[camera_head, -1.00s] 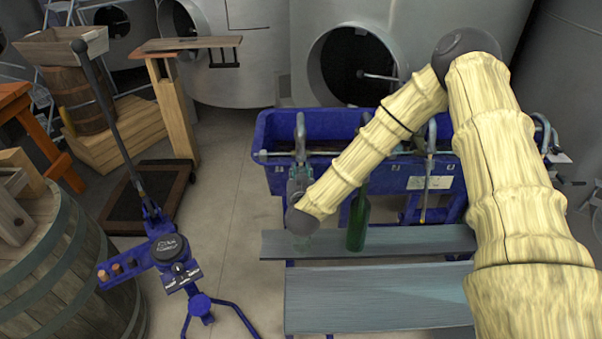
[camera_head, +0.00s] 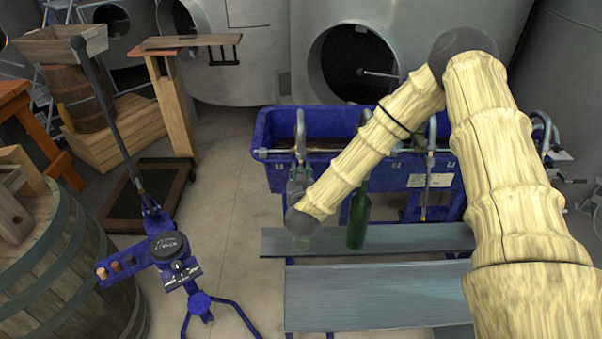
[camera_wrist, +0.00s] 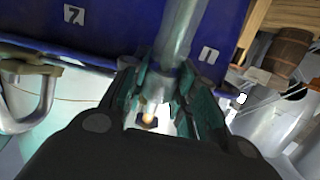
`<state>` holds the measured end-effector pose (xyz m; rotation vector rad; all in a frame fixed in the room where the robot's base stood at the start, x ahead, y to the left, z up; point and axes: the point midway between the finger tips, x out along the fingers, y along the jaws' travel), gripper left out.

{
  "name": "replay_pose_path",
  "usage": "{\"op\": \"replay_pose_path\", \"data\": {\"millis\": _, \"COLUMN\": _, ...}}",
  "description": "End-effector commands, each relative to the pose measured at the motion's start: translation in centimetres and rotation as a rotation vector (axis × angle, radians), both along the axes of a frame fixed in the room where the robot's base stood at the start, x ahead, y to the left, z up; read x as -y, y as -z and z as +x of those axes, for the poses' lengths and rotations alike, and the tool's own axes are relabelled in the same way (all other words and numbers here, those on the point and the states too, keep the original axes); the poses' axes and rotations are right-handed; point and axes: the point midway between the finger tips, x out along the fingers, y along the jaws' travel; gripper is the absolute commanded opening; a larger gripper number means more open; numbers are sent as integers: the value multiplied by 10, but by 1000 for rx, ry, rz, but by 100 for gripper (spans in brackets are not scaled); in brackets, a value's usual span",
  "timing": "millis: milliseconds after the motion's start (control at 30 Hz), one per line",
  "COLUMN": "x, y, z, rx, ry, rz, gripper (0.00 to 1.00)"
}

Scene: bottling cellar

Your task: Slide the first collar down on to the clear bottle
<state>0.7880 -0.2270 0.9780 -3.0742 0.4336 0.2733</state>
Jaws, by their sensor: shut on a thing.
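The clear bottle (camera_head: 302,243) stands at the left end of the rear grey plank, pale and mostly hidden under my wrist in the head view. My gripper (camera_head: 299,176) is just above and behind it, at the leftmost spout (camera_head: 300,130). In the wrist view, the teal fingers of my gripper (camera_wrist: 165,104) are closed around a pale grey piece, which appears to be the first collar (camera_wrist: 152,100), below the metal spout pipe (camera_wrist: 181,35). I cannot tell whether the collar touches the bottle's mouth.
A green bottle (camera_head: 358,222) stands just right of the clear one on the rear plank (camera_head: 420,238). The blue trough (camera_head: 345,145) with more spouts is behind. A front plank (camera_head: 375,295) is empty. A blue corking stand (camera_head: 170,255) and a barrel (camera_head: 60,265) are left.

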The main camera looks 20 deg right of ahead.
Motion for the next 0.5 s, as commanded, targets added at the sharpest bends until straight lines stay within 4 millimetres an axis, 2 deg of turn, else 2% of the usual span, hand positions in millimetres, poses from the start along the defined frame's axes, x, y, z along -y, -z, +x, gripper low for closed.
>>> {"op": "replay_pose_path", "data": {"millis": 500, "x": 0, "y": 7, "z": -1, "rx": -1, "ry": 0, "rz": -1, "gripper": 17}}
